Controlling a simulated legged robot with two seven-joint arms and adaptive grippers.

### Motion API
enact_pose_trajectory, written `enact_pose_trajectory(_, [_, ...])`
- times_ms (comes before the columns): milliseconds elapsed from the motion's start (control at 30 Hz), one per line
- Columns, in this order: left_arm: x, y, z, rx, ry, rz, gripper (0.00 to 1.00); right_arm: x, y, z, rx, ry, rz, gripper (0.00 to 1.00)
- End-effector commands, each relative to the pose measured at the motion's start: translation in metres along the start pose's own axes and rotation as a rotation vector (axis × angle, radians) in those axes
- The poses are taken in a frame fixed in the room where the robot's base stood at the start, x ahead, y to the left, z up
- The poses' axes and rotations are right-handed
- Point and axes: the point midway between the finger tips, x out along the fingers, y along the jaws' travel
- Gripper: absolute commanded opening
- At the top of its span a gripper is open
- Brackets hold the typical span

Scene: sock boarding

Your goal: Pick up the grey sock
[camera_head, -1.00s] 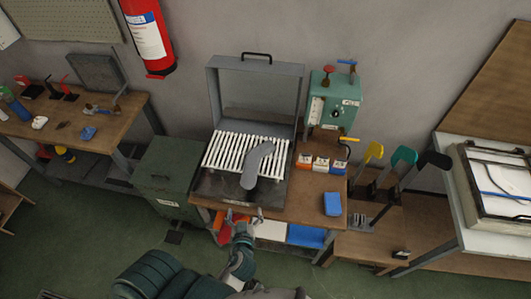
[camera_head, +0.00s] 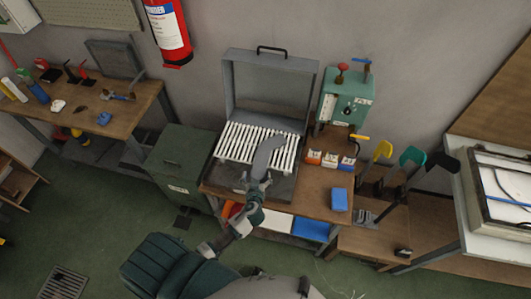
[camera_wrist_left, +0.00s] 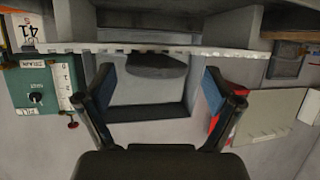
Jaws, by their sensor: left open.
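The grey sock (camera_head: 266,156) lies over the white slatted rack (camera_head: 230,141) of the open grey metal box, its lower end toward me. My left gripper (camera_head: 257,181) is at the near end of the sock, over the front of the box, with its fingers apart and nothing held. In the left wrist view the open fingers (camera_wrist_left: 158,85) frame a dark grey rounded shape below a pale band; I cannot tell for sure whether that shape is the sock. My right gripper is not in view.
The box's raised lid (camera_head: 268,84) stands behind the rack. A teal control box (camera_head: 346,100) stands to its right, with small coloured blocks (camera_head: 330,160) in front. A blue block (camera_head: 339,199) lies on the bench's right. A green cabinet (camera_head: 180,168) stands left.

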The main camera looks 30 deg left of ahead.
Motion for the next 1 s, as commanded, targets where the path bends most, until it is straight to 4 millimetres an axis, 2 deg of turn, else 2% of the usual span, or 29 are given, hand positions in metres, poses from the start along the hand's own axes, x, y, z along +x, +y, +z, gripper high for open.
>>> enact_pose_trajectory(233, [0.003,0.001,0.001,0.001,0.0,0.001,0.91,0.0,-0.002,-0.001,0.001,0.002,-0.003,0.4])
enact_pose_trajectory(267, [0.003,0.001,0.001,0.001,0.0,0.001,0.89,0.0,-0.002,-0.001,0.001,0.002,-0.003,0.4])
enact_pose_trajectory(433, [0.003,0.001,0.001,0.0,-0.001,0.0,0.46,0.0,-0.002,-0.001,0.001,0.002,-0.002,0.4])
enact_pose_trajectory(800, [0.003,0.0,0.0,-0.001,-0.001,0.0,0.46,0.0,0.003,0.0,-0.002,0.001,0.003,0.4])
enact_pose_trajectory(1000, [-0.001,0.001,-0.011,-0.003,0.001,0.0,0.46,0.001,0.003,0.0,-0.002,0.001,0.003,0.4])
